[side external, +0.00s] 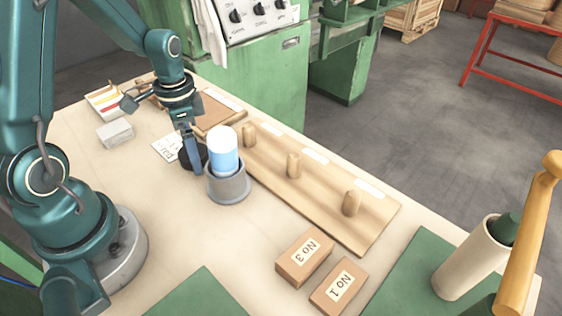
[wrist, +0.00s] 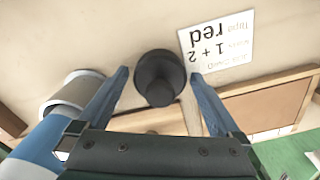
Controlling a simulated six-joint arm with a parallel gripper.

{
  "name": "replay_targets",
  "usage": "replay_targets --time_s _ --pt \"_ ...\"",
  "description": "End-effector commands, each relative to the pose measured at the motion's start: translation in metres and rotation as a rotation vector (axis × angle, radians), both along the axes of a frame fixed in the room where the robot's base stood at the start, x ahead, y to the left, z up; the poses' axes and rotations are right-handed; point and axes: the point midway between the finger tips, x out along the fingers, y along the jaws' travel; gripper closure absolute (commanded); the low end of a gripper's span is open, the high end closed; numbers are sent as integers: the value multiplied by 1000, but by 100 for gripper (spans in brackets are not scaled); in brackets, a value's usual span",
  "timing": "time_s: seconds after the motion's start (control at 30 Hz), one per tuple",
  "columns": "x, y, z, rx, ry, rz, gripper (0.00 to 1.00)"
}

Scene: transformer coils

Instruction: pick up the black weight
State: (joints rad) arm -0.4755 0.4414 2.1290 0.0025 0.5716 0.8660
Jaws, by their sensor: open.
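The black weight (wrist: 160,82) is a dark round piece with a knob, standing on the bench. In the wrist view it sits between the two blue fingers of my gripper (wrist: 159,75), with a gap on each side. In the side view the weight (side external: 184,159) is partly hidden behind a finger of my gripper (side external: 192,162). The fingers are open, low by the weight, and hold nothing.
A grey cup (side external: 229,188) with a blue and white cylinder (side external: 223,148) stands close right of my gripper. A printed card (wrist: 217,40) lies beside the weight. A pegged wooden board (side external: 320,180) and boxes (side external: 305,257) lie further right. Bare bench lies in front.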

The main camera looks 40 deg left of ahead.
Motion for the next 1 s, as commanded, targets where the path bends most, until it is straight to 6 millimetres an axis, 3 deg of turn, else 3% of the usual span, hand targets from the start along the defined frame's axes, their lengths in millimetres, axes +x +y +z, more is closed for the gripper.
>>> replay_targets --time_s 0.2,0.47,1.0 --pt "0 0 0 1 -1 0 0" --pt "0 0 0 1 -1 0 99" --pt "2 1 11 3 -7 0 100"
